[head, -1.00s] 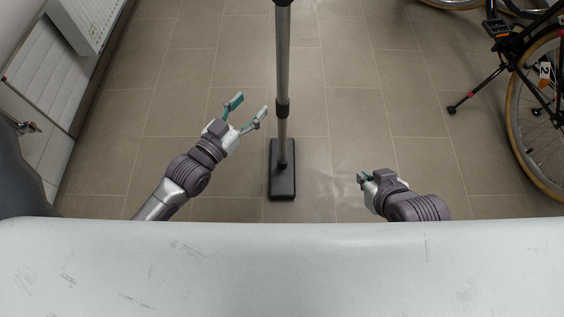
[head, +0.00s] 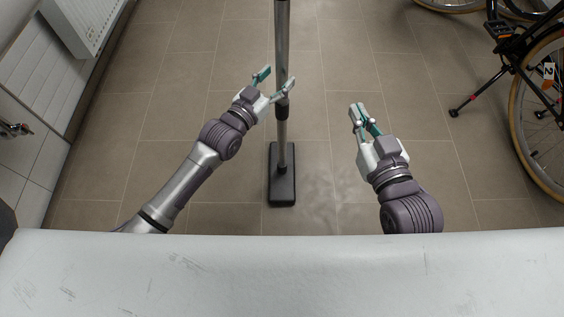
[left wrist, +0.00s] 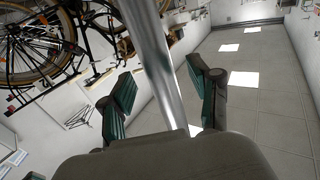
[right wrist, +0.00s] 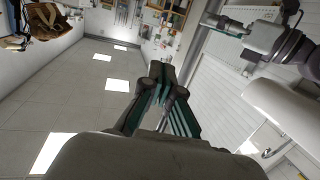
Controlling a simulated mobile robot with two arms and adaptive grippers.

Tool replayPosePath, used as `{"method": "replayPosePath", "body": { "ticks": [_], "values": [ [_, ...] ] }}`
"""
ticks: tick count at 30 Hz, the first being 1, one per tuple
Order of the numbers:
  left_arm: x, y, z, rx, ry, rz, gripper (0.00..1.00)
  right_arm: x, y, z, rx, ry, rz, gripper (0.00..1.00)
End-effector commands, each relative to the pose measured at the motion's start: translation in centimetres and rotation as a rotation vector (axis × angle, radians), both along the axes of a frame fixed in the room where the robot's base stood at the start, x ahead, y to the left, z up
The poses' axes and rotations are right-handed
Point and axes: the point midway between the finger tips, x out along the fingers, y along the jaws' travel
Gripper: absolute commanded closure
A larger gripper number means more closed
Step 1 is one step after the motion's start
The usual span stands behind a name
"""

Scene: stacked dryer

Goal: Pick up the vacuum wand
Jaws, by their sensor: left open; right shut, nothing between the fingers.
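The vacuum wand (head: 282,45) stands upright on the tiled floor, a grey metal tube with a black joint and a flat black floor head (head: 282,188). My left gripper (head: 277,81) is open at the tube, its fingers spread either side of it in the head view. In the left wrist view the tube (left wrist: 155,60) runs between the two green-padded fingers (left wrist: 160,70); I cannot tell whether they touch it. My right gripper (head: 358,107) is shut and empty, to the right of the wand and apart from it. The right wrist view also shows the tube (right wrist: 200,42) beside my left gripper.
Bicycles stand at the right, with a wheel (head: 540,110) and a kickstand (head: 476,92) reaching the floor. A white radiator (head: 85,30) is on the left wall. The tiled floor (head: 400,70) between the wand and the bicycles is clear.

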Motion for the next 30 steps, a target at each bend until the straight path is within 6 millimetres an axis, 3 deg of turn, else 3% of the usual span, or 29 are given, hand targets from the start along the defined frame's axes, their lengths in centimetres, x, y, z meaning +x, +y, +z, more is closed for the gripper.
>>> {"method": "replayPosePath", "body": {
  "ticks": [7,17,27,30],
  "values": [
    [2.0,-1.4,-0.3,-0.001,0.0,0.0,0.38,0.2,0.6,3.5,0.054,-0.21,0.014,1.0],
    [2.2,-1.5,-0.1,-0.001,0.001,0.0,0.4,0.2,0.7,4.2,0.062,-0.239,0.015,1.0],
    [2.2,-1.5,-0.2,0.0,0.0,0.0,0.96,0.2,0.7,4.2,0.062,-0.238,0.015,1.0],
    [2.3,-1.6,0.5,-0.007,-0.012,0.0,1.0,0.2,0.7,4.2,0.062,-0.238,0.015,1.0]
  ]
}}
